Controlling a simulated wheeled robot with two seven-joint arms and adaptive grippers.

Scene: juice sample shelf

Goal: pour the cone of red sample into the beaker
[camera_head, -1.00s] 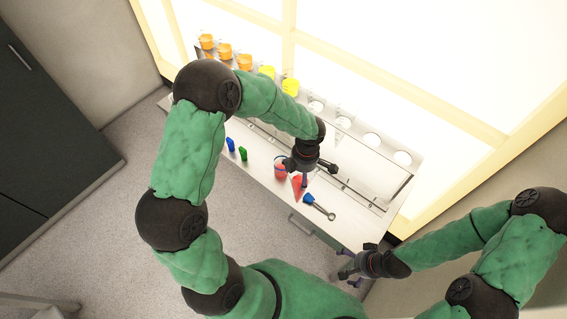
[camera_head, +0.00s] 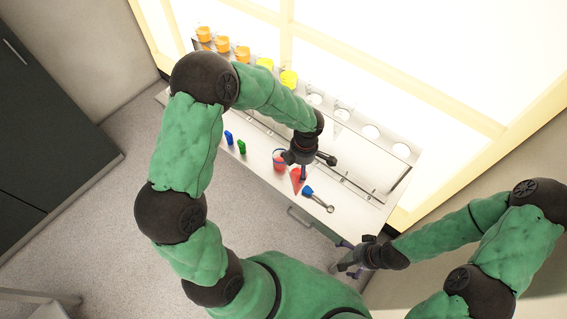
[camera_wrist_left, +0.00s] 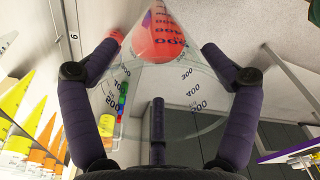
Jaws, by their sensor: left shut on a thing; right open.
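In the left wrist view a clear cone (camera_wrist_left: 158,75) with printed graduations lies between the fingers of my left gripper (camera_wrist_left: 160,46), with red sample near its narrow end. My left gripper, also in the head view (camera_head: 302,168), is shut on this cone above the worktop. In the head view a clear round-rimmed vessel (camera_head: 279,162) with red in it shows left of that gripper, and a red pointed shape (camera_head: 297,180) shows below it. I cannot tell which of these is the cone or the beaker. My right gripper (camera_head: 347,262) is open and empty off the front edge.
Orange vessels (camera_head: 223,45) and yellow vessels (camera_head: 289,78) stand along the back shelf, with empty round places (camera_head: 371,132) to their right. Small blue (camera_head: 229,137) and green (camera_head: 241,147) objects lie on the worktop's left. A blue-handled tool (camera_head: 317,199) lies near the front edge.

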